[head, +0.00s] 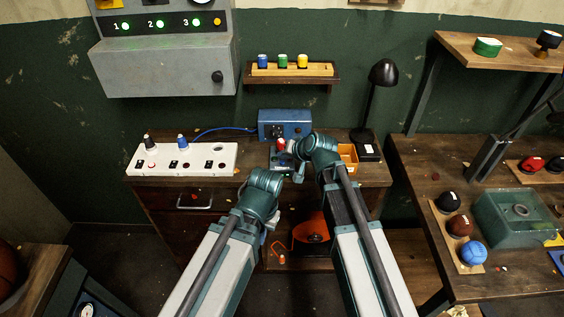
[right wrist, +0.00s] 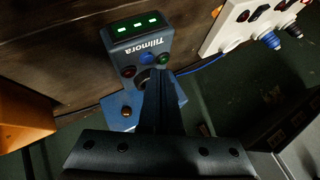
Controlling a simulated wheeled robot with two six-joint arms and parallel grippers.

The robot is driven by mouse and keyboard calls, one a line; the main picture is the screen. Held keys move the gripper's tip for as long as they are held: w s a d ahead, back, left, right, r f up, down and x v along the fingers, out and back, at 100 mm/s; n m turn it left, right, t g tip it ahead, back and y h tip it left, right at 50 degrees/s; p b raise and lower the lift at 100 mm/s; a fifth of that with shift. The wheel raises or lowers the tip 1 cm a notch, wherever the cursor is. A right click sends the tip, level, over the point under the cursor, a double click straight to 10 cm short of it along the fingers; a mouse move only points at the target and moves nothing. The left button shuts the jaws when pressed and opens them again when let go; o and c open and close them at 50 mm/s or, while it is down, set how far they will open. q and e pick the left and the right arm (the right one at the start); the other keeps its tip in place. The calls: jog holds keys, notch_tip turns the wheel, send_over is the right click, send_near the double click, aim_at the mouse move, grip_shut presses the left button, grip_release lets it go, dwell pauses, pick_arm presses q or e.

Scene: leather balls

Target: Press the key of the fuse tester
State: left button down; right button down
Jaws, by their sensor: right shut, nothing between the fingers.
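A blue device with a green-lit display, which I take for the fuse tester (right wrist: 146,42), lies under my right gripper in the right wrist view. Its face has blue, green and red buttons and a darker round part near my fingertips; I cannot tell which is the key. My right gripper (right wrist: 158,74) is shut and empty, its tips overlapping the tester's lower end. Contact cannot be told. In the head view the tester (head: 283,160) is partly hidden between my wrists.
A blue box (head: 285,119) stands behind, with a blue cable running left. A white socket panel (head: 215,158) with plugs is left on the bench. An orange bin (head: 348,153) and black lamp (head: 383,73) are right.

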aim_at(284, 166)
jog(key=shift+f, duration=0.1)
dwell(0.7)
jog(key=shift+f+b, duration=0.3)
jog(key=shift+b, duration=0.15)
jog(key=shift+f+b, duration=0.4)
jog(key=shift+f, duration=0.05)
dwell(0.5)
jog(key=shift+r, duration=0.15)
jog(key=shift+r+p, duration=0.75)
jog(key=shift+p, duration=0.15)
notch_tip(284, 166, up, 5)
jog(key=p, duration=0.5)
